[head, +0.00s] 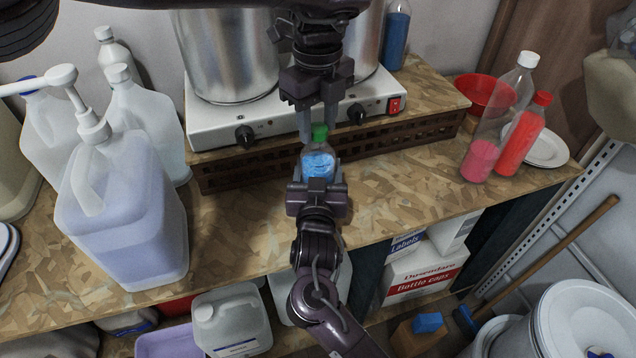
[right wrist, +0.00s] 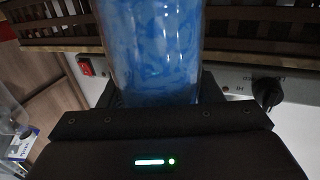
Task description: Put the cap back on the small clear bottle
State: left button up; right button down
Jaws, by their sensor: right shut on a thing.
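The small clear bottle (head: 318,164) holds blue stuff and stands upright in my right gripper (head: 317,187), which is shut on its lower part. The bottle also fills the middle of the right wrist view (right wrist: 152,45). The green cap (head: 320,132) sits at the bottle's top, upright and in line with it; how tightly it sits cannot be seen. My left gripper (head: 319,135) points down from above, its two fingers apart on either side of the cap. I see slim gaps beside the cap, so it looks open.
A white hotplate (head: 270,126) with steel pots (head: 228,55) stands on a raised shelf just behind. A large pump jug (head: 125,210) stands left on the worktop (head: 232,230). A pink-filled clear bottle (head: 495,125) and a red bottle (head: 524,135) stand right. The worktop between is fairly clear.

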pick_arm(q)
jog(key=shift+o, duration=1.4)
pick_arm(e)
jog(key=shift+f, duration=0.1)
pick_arm(q)
jog(key=shift+r, duration=0.15)
notch_tip(320, 180, up, 12)
pick_arm(e)
jog(key=shift+c, duration=1.8)
grip_release()
pick_arm(q)
jog(key=shift+f+b, duration=1)
jog(key=shift+f, duration=0.15)
pick_arm(e)
jog(key=s, duration=0.7)
jog(key=shift+s+a, duration=0.15)
jog(key=shift+s, duration=0.25)
